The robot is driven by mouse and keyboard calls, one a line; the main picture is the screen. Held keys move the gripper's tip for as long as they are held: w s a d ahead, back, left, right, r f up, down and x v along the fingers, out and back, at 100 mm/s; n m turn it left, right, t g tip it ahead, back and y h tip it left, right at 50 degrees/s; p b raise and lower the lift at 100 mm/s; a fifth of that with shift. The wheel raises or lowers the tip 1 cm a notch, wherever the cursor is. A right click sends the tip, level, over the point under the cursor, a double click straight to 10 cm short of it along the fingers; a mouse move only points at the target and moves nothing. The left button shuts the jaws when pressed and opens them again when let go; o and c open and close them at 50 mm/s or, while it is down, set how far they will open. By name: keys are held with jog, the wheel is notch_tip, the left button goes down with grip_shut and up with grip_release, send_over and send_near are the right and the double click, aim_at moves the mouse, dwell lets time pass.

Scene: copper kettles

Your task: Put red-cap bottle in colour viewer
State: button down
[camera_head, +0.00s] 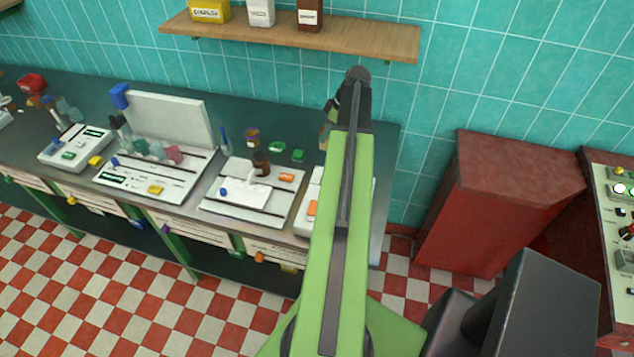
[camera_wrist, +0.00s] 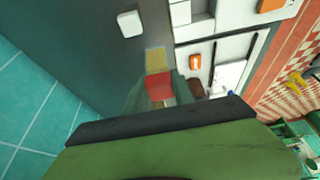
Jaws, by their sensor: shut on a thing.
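My gripper (camera_wrist: 160,92) is shut on a bottle with a red cap (camera_wrist: 160,85), with a yellowish part showing beyond the cap. In the head view my gripper (camera_head: 328,128) is above the right end of the bench, its tips partly hidden by my own arm. The bottle hangs there, hardly visible. No station is clearly marked as the colour viewer. One white station (camera_head: 192,180) has a tall upright white panel (camera_head: 170,118) with several coloured vials before it. I cannot tell whether this is the viewer.
A white tray station (camera_head: 235,212) with a brown bottle (camera_head: 261,163) stands nearer, left of my arm. Another white station (camera_head: 312,200) is partly behind my arm. A wooden shelf (camera_head: 370,38) juts out above. A red cabinet (camera_head: 490,210) stands to the right.

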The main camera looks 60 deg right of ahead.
jog(key=shift+w, duration=0.1)
jog(key=shift+a+r, duration=0.1)
jog(key=s+a+r+p, duration=0.1)
jog(key=s+a, duration=0.3)
jog(key=s, duration=0.5)
jog(key=s+a+r+p, duration=0.1)
jog(key=s+a, duration=0.3)
jog(key=s, duration=0.5)
jog(key=w+f+b, duration=0.5)
jog(key=f+b, duration=0.1)
jog(key=w+f+b, duration=0.5)
jog(key=w, duration=0.1)
jog(key=shift+w+a+f+b, duration=0.15)
jog(key=shift+f+b, duration=0.2)
jog(key=shift+f, duration=0.05)
jog(key=shift+r, duration=0.2)
jog(key=shift+f, duration=0.15)
jog(key=c, duration=1.5)
grip_release()
jog(key=shift+f, duration=0.1)
jog(key=o, duration=0.4)
